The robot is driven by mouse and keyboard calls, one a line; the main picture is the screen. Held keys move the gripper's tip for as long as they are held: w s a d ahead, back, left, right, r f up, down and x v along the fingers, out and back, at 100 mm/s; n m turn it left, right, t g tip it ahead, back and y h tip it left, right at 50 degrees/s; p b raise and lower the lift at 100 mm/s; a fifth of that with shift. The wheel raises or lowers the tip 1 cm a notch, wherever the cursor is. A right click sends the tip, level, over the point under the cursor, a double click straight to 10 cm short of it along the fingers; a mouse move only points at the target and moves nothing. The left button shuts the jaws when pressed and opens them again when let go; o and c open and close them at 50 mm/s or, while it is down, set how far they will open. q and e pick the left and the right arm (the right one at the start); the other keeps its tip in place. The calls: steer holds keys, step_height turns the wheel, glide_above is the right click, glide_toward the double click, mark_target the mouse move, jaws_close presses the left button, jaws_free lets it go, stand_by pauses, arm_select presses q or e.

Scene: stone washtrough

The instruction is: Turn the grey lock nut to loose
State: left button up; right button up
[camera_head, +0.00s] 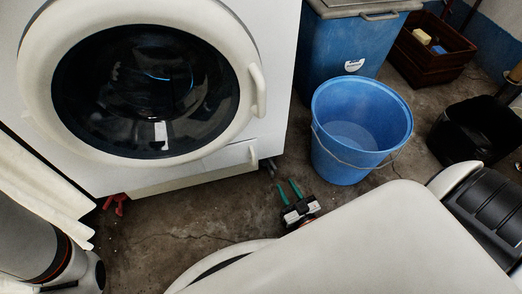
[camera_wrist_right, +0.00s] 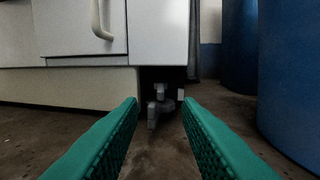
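The grey lock nut (camera_wrist_right: 161,104), a winged piece on a foot, sits in the dark gap under the front corner of the white washing machine (camera_wrist_right: 80,84). In the head view a small grey part (camera_head: 270,164) shows at the machine's lower right corner. My right gripper (camera_head: 287,183) is low over the floor just in front of that corner. In the right wrist view its two green fingers (camera_wrist_right: 160,102) are apart, with the nut ahead in the gap between them; contact is not visible. My left gripper is out of view; only left arm parts show.
A blue bucket (camera_head: 338,108) stands right of my right gripper, with a blue bin (camera_head: 335,50) behind it. A red winged piece (camera_head: 115,204) is under the machine's left corner. A white cloth (camera_head: 35,178) hangs at left. The concrete floor (camera_head: 180,225) in front is clear.

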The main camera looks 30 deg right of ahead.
mark_target(271, 160)
steer(key=shift+w+f, duration=0.1)
steer(key=shift+w, duration=0.05)
steer(key=w+b, duration=0.1)
steer(key=w, duration=0.2)
steer(key=w+b, duration=0.2)
steer(key=w, duration=0.2)
steer(key=w+d+b, duration=0.1)
steer(key=w+b, duration=0.1)
steer(key=w, duration=0.1)
steer(key=shift+w+f, duration=0.1)
steer(key=shift+w, duration=0.3)
steer(key=shift+w+b, duration=0.35)
steer(key=shift+w, duration=0.05)
jaws_close()
